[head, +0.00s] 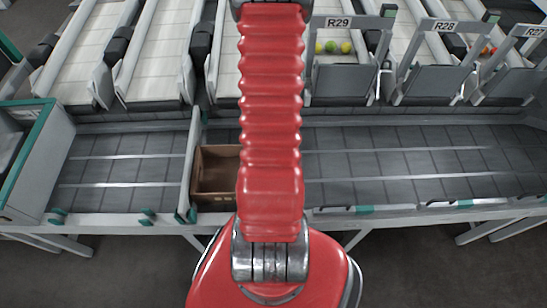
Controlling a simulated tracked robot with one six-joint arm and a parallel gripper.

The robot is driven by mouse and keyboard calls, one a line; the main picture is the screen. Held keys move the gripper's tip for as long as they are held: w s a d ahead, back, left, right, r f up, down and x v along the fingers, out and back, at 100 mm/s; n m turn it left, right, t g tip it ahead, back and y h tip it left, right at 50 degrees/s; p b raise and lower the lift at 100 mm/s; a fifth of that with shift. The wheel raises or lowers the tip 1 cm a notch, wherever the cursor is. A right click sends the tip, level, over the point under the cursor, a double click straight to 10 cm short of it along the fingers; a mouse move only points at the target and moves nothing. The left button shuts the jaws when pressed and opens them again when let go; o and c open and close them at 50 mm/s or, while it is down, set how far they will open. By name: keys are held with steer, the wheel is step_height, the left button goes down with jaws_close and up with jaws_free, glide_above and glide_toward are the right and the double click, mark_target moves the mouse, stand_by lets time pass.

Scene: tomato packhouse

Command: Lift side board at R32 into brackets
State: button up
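No R32 label shows, and I cannot tell which part is its side board. Small teal fittings sit along the front edge of the grey roller bed, one at the left (57,215) and another right of it (147,215); I cannot tell if these are the brackets. A grey upright panel (191,160) crosses the bed just left of an open brown crate (217,165). My red arm runs up the middle and leaves at the top edge, so my gripper is out of view. The arm hides part of the crate and bed.
Sloping lanes stand behind the bed, with signs R29 (340,22), R28 (445,26) and R27 (535,32) at the right. Green and yellow tomatoes (331,47) lie behind R29. A grey teal-edged housing (42,160) stands at the left.

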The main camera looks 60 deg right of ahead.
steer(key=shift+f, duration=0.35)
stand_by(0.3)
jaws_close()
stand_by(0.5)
